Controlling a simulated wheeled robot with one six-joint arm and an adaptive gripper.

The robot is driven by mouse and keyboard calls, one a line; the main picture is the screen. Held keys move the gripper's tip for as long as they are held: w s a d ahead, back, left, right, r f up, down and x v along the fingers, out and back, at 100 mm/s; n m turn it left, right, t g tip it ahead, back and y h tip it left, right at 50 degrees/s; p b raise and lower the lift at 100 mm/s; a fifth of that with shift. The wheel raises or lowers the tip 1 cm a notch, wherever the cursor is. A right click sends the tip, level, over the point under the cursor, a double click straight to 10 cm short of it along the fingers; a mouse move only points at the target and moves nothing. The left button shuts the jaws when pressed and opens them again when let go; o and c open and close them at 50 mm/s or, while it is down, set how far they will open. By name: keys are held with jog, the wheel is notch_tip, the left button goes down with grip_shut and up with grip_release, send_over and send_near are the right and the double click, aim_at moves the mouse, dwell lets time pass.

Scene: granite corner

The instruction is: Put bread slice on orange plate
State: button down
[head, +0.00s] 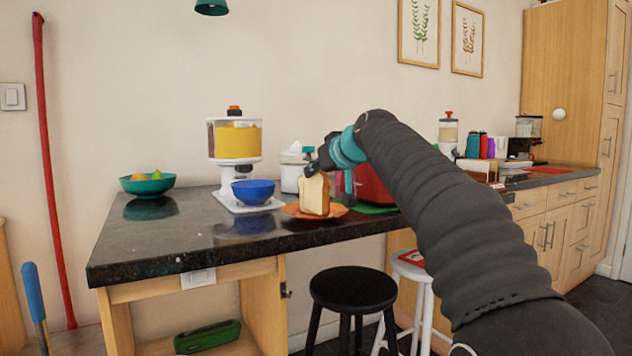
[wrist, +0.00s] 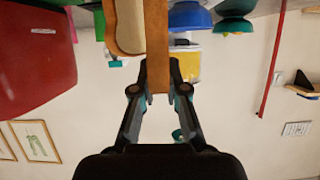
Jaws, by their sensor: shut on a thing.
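A bread slice (head: 314,197) with a pale face and brown crust stands upright over the orange plate (head: 290,211). My gripper (head: 312,170) comes down from above and is shut on the slice's upper part. In the wrist view, my gripper (wrist: 159,80) has its fingers on either side of the slice's narrow brown edge (wrist: 157,40). The bread hides the plate's middle, and I cannot tell whether its lower edge touches the plate.
A blue bowl (head: 253,191) and a dispenser (head: 235,140) stand left of the plate. A red appliance (head: 372,188) is close on the right, partly behind my arm. A teal fruit bowl (head: 147,185) is farther left. The front left of the dark counter (head: 150,240) is clear.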

jog(key=shift+f, duration=0.5)
jog(key=c, duration=1.2)
grip_release()
jog(key=shift+d+r, duration=0.1)
jog(key=b+v, duration=0.1)
jog(key=v, duration=1.1)
jog(key=s+d+f+m+g+h, duration=0.2)
jog(key=s+d+f, duration=0.3)
jog(key=s+f, duration=0.6)
jog(key=s+d+f+m+g+h, duration=0.1)
jog(key=s+d+f, duration=0.4)
jog(key=s+f, duration=0.6)
jog(key=s+d+f+m+g+h, duration=0.2)
jog(key=s+d+f+m+h, duration=0.1)
jog(key=s+f, duration=0.9)
notch_tip(320, 180, down, 5)
jog(key=d+h, duration=0.1)
jog(key=d, duration=0.1)
jog(key=shift+d+f+m+g+h+p, duration=0.2)
jog(key=shift+d+m+g+h+p, duration=0.1)
jog(key=shift+m+h+p, duration=0.1)
